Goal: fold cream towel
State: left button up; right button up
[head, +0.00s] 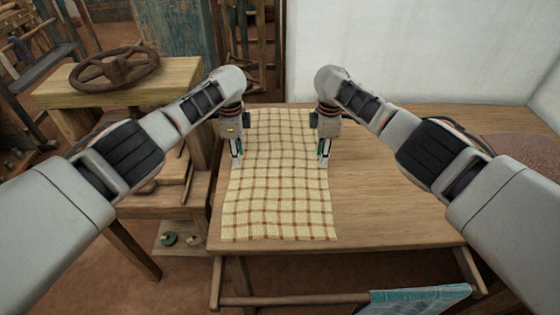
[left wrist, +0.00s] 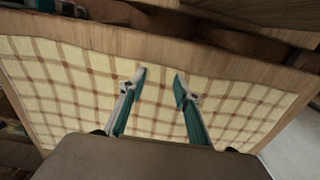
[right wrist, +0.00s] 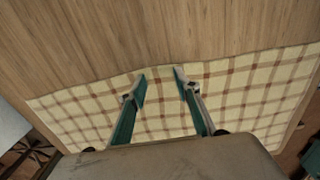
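The cream towel (head: 280,205) with brown checks lies spread flat on the wooden table (head: 400,215), near its left side. My left gripper (head: 236,160) points down at the towel's left edge, past its middle toward the far end. In the left wrist view its fingers (left wrist: 160,80) are apart with nothing between them but the towel below. My right gripper (head: 324,160) points down at the towel's right edge. In the right wrist view its fingers (right wrist: 158,80) are apart, over the towel edge (right wrist: 190,100). I cannot tell whether the fingertips touch the cloth.
The table right of the towel is bare. A wooden stand with a brown handwheel (head: 115,68) is at the left. A white wall (head: 400,50) rises behind the table. A teal chair back (head: 415,300) is at the near edge. A brown item (head: 520,155) lies far right.

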pick_arm(q)
jog(key=shift+f, duration=0.1)
pick_arm(e)
jog(key=shift+f, duration=0.1)
pick_arm(q)
jog(key=shift+f, duration=0.15)
pick_arm(e)
jog(key=shift+f, duration=0.15)
pick_arm(q)
jog(key=c, duration=0.6)
pick_arm(e)
jog(key=c, duration=0.6)
pick_arm(q)
jog(key=shift+s, duration=0.1)
grip_shut()
pick_arm(e)
jog(key=shift+s, duration=0.1)
grip_shut()
pick_arm(q)
jog(key=shift+f, duration=0.1)
pick_arm(e)
jog(key=shift+f, duration=0.1)
